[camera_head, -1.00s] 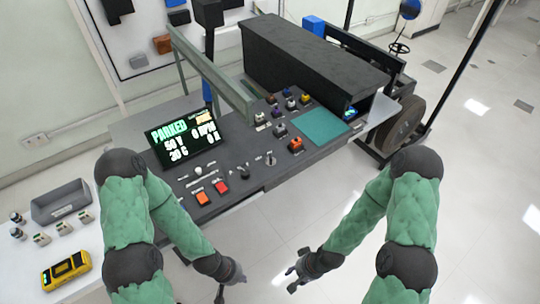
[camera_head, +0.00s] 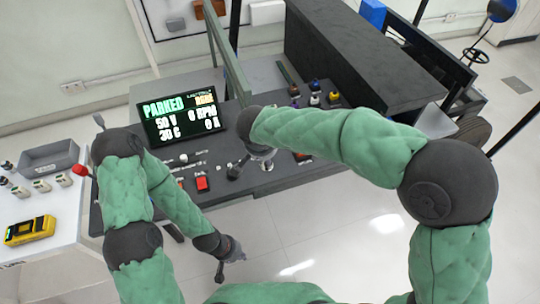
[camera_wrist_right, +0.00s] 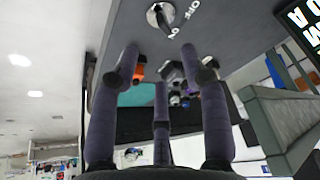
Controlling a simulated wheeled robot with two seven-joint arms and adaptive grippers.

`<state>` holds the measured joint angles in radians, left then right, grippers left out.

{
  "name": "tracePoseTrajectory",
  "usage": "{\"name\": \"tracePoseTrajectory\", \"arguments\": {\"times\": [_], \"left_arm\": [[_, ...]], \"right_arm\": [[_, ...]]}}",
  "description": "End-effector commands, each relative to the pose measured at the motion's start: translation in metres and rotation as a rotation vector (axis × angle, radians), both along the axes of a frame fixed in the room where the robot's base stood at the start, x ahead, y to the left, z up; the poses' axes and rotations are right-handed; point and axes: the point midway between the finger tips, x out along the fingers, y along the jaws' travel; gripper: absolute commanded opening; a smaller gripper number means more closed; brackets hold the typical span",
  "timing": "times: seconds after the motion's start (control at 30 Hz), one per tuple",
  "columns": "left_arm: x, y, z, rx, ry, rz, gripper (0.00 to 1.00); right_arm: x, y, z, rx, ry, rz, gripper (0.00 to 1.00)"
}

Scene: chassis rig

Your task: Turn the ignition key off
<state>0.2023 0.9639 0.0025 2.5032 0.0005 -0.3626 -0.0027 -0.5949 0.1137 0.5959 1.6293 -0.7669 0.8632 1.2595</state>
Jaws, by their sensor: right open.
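The ignition switch (camera_wrist_right: 160,16) shows at the top of the right wrist view as a silver round collar with a dark key grip in it. The word OFF is printed to its right, and another label sits below it. My right gripper (camera_wrist_right: 163,62) is open and empty; its dark fingers are spread just short of the switch, apart from it in the picture. In the head view my right arm reaches across the panel and its hand covers much of the switch area. My left gripper (camera_head: 232,262) hangs open and empty in front of the console.
The screen (camera_head: 182,117) reads PARKED, 50 V, 30 C, 0 RPM. A red button (camera_head: 202,184) lies near the panel's front edge. A black box (camera_head: 345,60) stands behind. A green post (camera_wrist_right: 275,125) is close at the right gripper's side. A yellow meter (camera_head: 30,230) lies on the side table.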

Motion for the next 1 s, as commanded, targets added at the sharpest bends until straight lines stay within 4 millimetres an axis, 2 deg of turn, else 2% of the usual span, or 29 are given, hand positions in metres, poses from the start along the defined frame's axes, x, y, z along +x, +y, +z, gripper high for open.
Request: {"name": "tracePoseTrajectory", "arguments": {"times": [0.07, 0.17, 0.5, 0.7, 1.0], "left_arm": [[0.000, 0.000, -0.002, 0.000, 0.000, 0.000, 0.00], [0.000, 0.000, -0.005, 0.000, 0.000, 0.000, 0.00], [0.000, 0.000, -0.024, 0.000, 0.000, 0.000, 0.00], [0.000, 0.000, -0.032, 0.000, 0.000, 0.000, 0.00], [0.000, 0.000, -0.035, 0.000, 0.000, 0.000, 0.00]], "right_arm": [[0.001, 0.000, 0.001, -0.003, -0.009, -0.007, 0.45], [0.005, -0.001, -0.007, -0.006, -0.009, -0.009, 0.45], [0.026, -0.006, -0.063, -0.005, -0.005, -0.009, 0.45], [0.036, -0.007, -0.087, -0.003, -0.006, -0.008, 0.45], [0.041, -0.008, -0.096, -0.003, -0.008, -0.007, 0.45]]}}
